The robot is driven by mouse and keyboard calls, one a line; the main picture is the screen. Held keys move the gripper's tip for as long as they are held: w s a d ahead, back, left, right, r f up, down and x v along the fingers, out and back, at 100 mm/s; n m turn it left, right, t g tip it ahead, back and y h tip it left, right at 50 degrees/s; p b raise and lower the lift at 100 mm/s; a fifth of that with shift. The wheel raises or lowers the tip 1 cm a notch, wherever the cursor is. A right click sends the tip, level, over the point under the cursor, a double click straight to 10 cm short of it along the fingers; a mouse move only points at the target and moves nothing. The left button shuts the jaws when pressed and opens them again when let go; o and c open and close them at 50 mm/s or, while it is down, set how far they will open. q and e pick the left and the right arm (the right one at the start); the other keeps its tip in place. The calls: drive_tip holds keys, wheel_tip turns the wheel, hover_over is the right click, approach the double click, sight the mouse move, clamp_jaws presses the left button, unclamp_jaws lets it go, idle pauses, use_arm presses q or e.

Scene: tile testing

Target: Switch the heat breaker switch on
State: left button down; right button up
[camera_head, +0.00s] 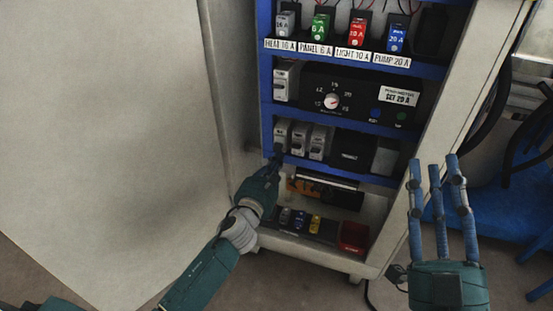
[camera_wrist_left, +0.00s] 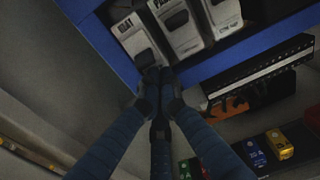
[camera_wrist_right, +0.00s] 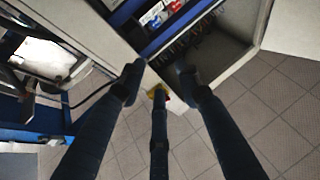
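The heat breaker (camera_head: 281,134) is the leftmost of three grey breakers in the cabinet's third row. In the left wrist view the same heat breaker (camera_wrist_left: 133,36) shows its label and a dark toggle, partly behind the fingertips. My left gripper (camera_head: 277,158) is at the lower end of this breaker. In the left wrist view its fingertips (camera_wrist_left: 160,78) are together, just at or below the toggle; I cannot tell whether they touch it. My right gripper (camera_head: 437,162) is open and empty, right of the cabinet. Its spread fingers (camera_wrist_right: 159,80) also show in the right wrist view.
Two more breakers (camera_head: 309,142) stand close beside the heat breaker. Above are a dial panel (camera_head: 335,96) and coloured fuses (camera_head: 357,30). Below are small coloured parts and a red bin (camera_head: 354,237). A blue shelf edge (camera_head: 345,174) runs under the breakers. Cables hang at the right.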

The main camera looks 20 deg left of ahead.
wheel_tip(320, 180, down, 17)
drive_tip(key=w+d+g+h+p, duration=0.2)
drive_tip(key=g+h+p, duration=0.1)
drive_tip(key=g, duration=0.5)
use_arm(q)
drive_tip(key=p, duration=0.2)
drive_tip(key=g+p, duration=0.1)
drive_tip(key=p, duration=0.1)
drive_tip(key=shift+s+r+g, duration=0.2)
drive_tip(key=shift+r+g, duration=0.1)
drive_tip(key=shift+r, duration=0.1)
use_arm(e)
drive_tip(key=s+d+f+g+h, duration=0.1)
drive_tip(key=s+d+f+g, duration=0.2)
drive_tip(key=s+f+g, duration=0.2)
drive_tip(key=s+d+f+m+g+h, duration=0.1)
drive_tip(key=s+f+g, duration=0.5)
drive_tip(key=s, duration=0.8)
wheel_tip(320, 180, down, 4)
drive_tip(key=shift+d+r+h, duration=0.2)
drive_tip(key=shift+d+h, duration=0.3)
drive_tip(key=shift+d, duration=0.65)
use_arm(q)
drive_tip(key=shift+p, duration=0.5)
use_arm(e)
drive_tip(key=shift+s+d+r+g, duration=0.1)
drive_tip(key=shift+s+r+g, duration=0.15)
drive_tip(key=shift+s+g, duration=0.05)
